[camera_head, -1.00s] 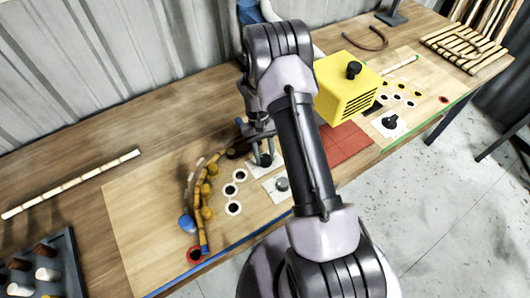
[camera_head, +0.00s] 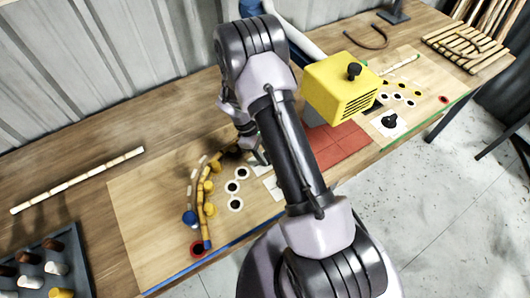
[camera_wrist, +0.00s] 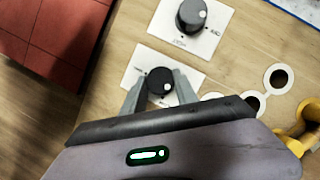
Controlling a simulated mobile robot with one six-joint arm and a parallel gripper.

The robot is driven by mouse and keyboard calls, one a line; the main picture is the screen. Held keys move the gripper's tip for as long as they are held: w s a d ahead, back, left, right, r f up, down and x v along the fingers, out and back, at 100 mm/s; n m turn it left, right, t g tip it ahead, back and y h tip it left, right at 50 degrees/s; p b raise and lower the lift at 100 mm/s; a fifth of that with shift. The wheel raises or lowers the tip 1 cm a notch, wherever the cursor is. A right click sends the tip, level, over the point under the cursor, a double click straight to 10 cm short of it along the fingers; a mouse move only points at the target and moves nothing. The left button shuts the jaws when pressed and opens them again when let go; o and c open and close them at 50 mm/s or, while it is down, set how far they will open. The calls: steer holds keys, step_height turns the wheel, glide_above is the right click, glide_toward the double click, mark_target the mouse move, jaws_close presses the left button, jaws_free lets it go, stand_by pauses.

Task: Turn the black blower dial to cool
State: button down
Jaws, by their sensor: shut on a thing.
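A black dial (camera_wrist: 155,80) with a pale mark sits on a white plate (camera_wrist: 137,66) in the wrist view. My gripper (camera_wrist: 158,90) is shut on this dial, with one finger on each side. The pale mark is at the dial's lower right in that view; the plate's small lettering is too small to read. In the head view my gripper (camera_head: 260,156) is low over the board and hides the dial. The yellow blower (camera_head: 338,90) stands to the right, with a black knob (camera_head: 354,71) on top.
A curved bamboo strip (camera_head: 202,195) lies among yellow pegs left of my gripper. A red tiled pad (camera_head: 342,145) is beside the blower. Another black dial (camera_head: 389,122) is at the right. A peg tray (camera_head: 78,262) is at lower left.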

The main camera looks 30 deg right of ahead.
steer(key=shift+n, duration=0.6)
steer(key=shift+h, duration=0.3)
steer(key=c, duration=0.9)
jaws_free()
steer(key=shift+c, duration=0.2)
steer(key=p+v, duration=0.3)
steer(key=v, duration=1.4)
steer(key=shift+s+r+p, duration=0.25)
steer(key=shift+r+p, duration=0.05)
steer(key=shift+a, duration=0.1)
